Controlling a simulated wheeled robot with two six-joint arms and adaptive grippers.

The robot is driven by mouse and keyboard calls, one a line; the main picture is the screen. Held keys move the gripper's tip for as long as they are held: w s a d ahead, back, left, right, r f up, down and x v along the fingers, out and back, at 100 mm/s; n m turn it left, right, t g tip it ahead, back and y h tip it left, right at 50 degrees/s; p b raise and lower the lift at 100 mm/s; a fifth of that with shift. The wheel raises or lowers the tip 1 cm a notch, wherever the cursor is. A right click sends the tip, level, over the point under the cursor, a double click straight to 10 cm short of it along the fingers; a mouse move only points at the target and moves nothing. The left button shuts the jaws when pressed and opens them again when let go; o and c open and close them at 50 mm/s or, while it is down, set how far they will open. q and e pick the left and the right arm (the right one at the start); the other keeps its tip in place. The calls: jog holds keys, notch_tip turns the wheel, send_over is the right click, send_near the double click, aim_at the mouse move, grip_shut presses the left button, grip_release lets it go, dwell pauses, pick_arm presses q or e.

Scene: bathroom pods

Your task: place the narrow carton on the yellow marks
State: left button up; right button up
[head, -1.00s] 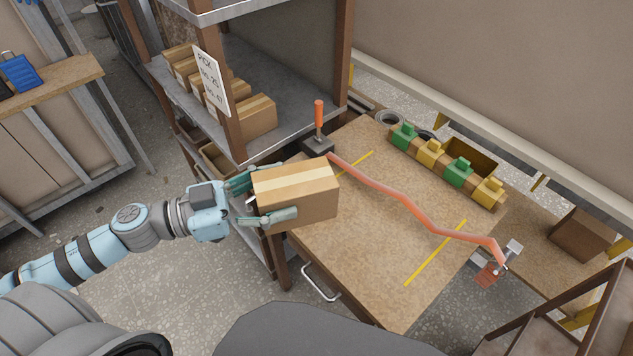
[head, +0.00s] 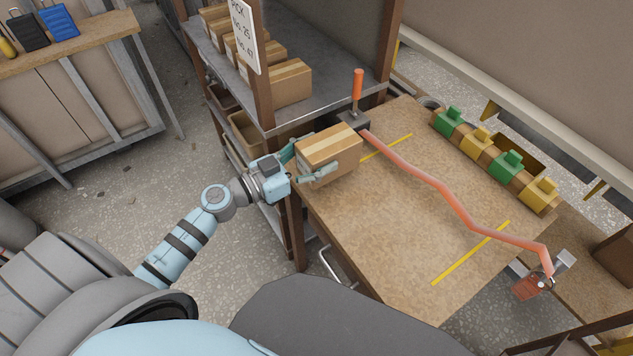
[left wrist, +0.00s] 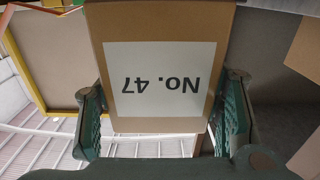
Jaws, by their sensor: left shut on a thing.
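The narrow carton (head: 330,152) is a brown box with a pale tape strip on top. My left gripper (head: 306,160) is shut on it, one finger on each side. The carton is at the left far corner of the wooden table (head: 385,230); I cannot tell whether it touches the top. In the left wrist view the carton (left wrist: 165,22) fills the middle between the green fingers (left wrist: 160,118) and bears an upside-down label "No. 47". Two yellow marks lie on the table, one far (head: 386,147) and one near (head: 470,252). My right gripper is not in view.
A row of green and yellow blocks (head: 495,155) lines the back edge. A shelf (head: 300,105) with several cartons and a "PICK" sign (head: 243,33) stands left.

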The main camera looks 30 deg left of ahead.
pick_arm(q)
jog(key=f+b, duration=0.3)
jog(key=f, duration=0.1)
jog(key=shift+s+d, duration=0.1)
jog(key=shift+s, duration=0.25)
jog(key=shift+w+r, duration=0.1)
jog(key=shift+r, duration=0.05)
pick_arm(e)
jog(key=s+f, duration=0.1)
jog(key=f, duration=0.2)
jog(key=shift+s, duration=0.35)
pick_arm(q)
jog(key=o, duration=1.6)
jog(key=shift+c, duration=0.2)
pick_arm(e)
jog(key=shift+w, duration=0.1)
